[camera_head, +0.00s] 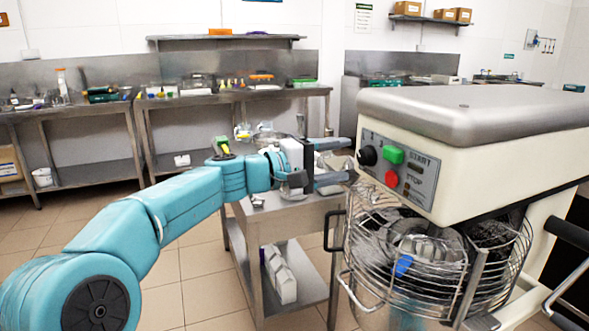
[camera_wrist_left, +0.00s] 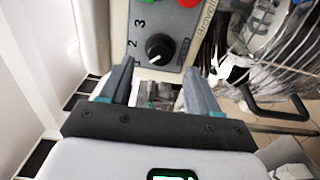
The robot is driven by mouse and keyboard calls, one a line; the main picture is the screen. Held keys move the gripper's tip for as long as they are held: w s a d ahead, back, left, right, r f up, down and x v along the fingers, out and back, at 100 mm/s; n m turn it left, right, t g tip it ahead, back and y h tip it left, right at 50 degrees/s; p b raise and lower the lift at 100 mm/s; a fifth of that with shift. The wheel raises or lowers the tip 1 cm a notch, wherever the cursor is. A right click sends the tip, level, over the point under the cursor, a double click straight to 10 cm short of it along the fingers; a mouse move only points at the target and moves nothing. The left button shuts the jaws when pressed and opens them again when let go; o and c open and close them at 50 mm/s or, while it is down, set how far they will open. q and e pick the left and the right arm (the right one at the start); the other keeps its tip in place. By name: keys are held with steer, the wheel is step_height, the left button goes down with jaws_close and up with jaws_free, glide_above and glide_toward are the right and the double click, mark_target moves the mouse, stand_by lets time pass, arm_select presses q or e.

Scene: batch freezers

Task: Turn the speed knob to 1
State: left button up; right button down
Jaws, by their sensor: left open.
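The speed knob (camera_head: 367,155) is a round black dial on the grey control panel of the cream mixer-like machine. In the left wrist view the knob (camera_wrist_left: 158,47) has the numbers 3, 2 and a partly hidden 1 along its left side. A small white mark shows on its lower part, near the 1 side; its exact setting is hard to read. My left gripper (camera_head: 350,160) is open and faces the panel. In the wrist view its fingertips (camera_wrist_left: 157,70) are spread just below the knob, apart from it, with nothing between them. My right gripper is out of view.
A green button (camera_head: 392,154) and a red button (camera_head: 391,178) sit right of the knob. A wire guard (camera_head: 350,262) surrounds the bowl beneath. A steel cart (camera_head: 255,222) stands under my left arm. Steel benches line the back wall.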

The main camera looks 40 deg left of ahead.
arm_select(q)
steer(key=b+v, duration=0.1)
steer(key=v, duration=1.1)
steer(key=shift+s, duration=0.2)
